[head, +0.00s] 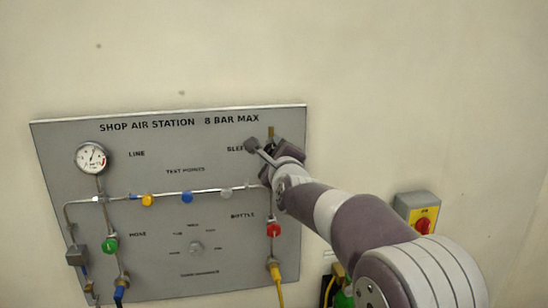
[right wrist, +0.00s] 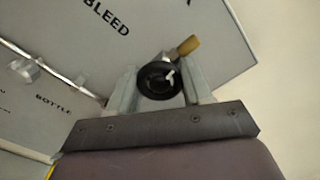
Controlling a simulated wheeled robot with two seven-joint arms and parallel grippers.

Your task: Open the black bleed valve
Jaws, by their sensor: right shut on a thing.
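The black bleed valve's round handwheel (right wrist: 158,82) shows in the right wrist view, beside the BLEED label, with a brass outlet (right wrist: 188,45) above it. My right gripper (right wrist: 160,84) has one finger on each side of the handwheel and is shut on it. In the head view my right gripper (head: 266,150) is at the upper right of the panel and hides the black wheel; only the brass outlet (head: 271,131) shows above it. How far the valve is turned cannot be told. My left gripper is not in view.
The grey air station panel (head: 150,245) carries a gauge (head: 92,157), a green knob (head: 110,245), a red knob (head: 273,230) and a pipe with coloured knobs. A red switch on a grey box (head: 418,212) is right of my arm. The wall above is bare.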

